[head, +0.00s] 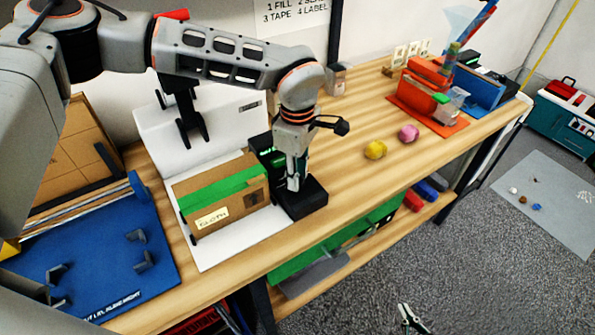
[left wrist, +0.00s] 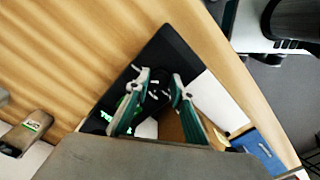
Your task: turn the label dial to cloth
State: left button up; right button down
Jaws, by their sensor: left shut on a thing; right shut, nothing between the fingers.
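The label machine is a black unit (head: 309,203) with green lit marks, standing on the wooden bench beside a cardboard box. My left gripper (head: 294,183) points down over it and is shut on the dial, which the fingers mostly hide. In the left wrist view, the two fingers (left wrist: 160,95) straddle dark parts of the black unit, with white marks and green lit text beside them. The dial's setting is not readable. My right gripper (head: 411,318) shows at the bottom edge of the head view, over the floor, shut and empty.
The cardboard box (head: 253,198), with green tape and a label reading CLOTH, sits on a white platform (head: 205,258). A blue fixture board (head: 100,262) lies left. Yellow (head: 375,150) and pink (head: 408,133) lumps, an orange bin (head: 428,85) and a blue bin (head: 483,92) are right.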

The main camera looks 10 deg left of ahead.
pick_arm(q)
jog(key=shift+r+m+p, duration=0.1)
jog(key=shift+m+p, duration=0.5)
jog(key=shift+m, duration=1.9)
jog(key=o, duration=1.1)
jog(key=shift+o, duration=0.2)
notch_tip(320, 180, up, 12)
